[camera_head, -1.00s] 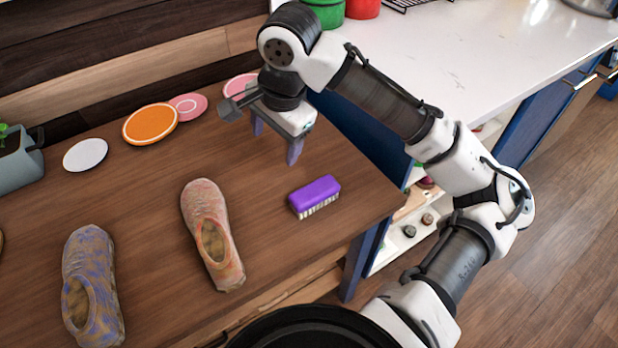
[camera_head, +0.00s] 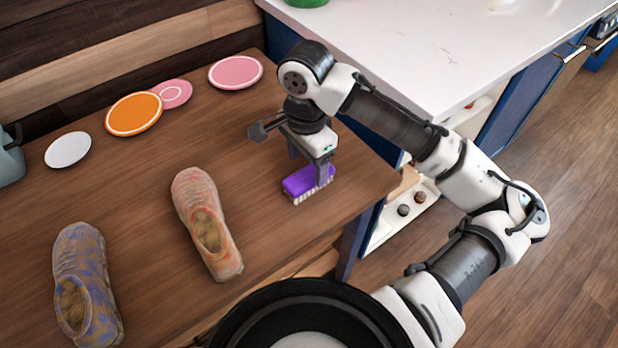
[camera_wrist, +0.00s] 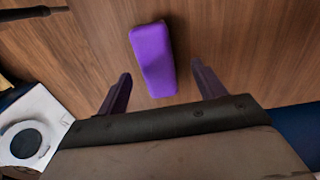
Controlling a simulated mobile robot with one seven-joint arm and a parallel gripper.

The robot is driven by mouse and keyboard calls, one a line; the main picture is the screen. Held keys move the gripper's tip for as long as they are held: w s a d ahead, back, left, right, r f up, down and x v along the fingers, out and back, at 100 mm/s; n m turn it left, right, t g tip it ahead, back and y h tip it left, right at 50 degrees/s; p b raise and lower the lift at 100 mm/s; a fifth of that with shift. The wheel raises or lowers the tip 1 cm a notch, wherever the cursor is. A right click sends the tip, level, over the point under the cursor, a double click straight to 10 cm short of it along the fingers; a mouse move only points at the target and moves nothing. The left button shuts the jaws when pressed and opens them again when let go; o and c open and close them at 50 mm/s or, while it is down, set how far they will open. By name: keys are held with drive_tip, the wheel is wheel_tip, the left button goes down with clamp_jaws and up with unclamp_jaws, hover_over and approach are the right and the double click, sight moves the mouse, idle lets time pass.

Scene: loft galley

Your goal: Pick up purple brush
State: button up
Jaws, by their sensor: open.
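The purple brush (camera_head: 306,183) lies bristles down on the wooden table, near its right edge. In the head view my gripper (camera_head: 308,168) is low over it, and one finger hides part of it. In the wrist view the brush (camera_wrist: 153,58) lies ahead of the gap between the two fingers of my gripper (camera_wrist: 160,80), its near end roughly level with the fingertips. The gripper is open and empty, with a finger to each side. I cannot tell whether a finger touches the brush.
A reddish shoe (camera_head: 207,224) and a blue-brown shoe (camera_head: 86,285) lie left of the brush. A white disc (camera_head: 68,149), an orange disc (camera_head: 134,114) and two pink discs (camera_head: 236,72) lie along the back. A white counter (camera_head: 420,45) stands at the right. Bare wood surrounds the brush.

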sight(309, 173)
drive_tip(key=f, duration=0.4)
drive_tip(key=shift+s+d+f, duration=0.1)
drive_tip(key=shift+d+f, duration=0.05)
drive_tip(key=shift+d, duration=0.05)
drive_tip(key=shift+c, duration=0.4)
drive_tip(key=c, duration=1)
wheel_tip(309, 173, up, 20)
drive_tip(key=shift+r+p, duration=0.1)
drive_tip(key=shift+p, duration=0.65)
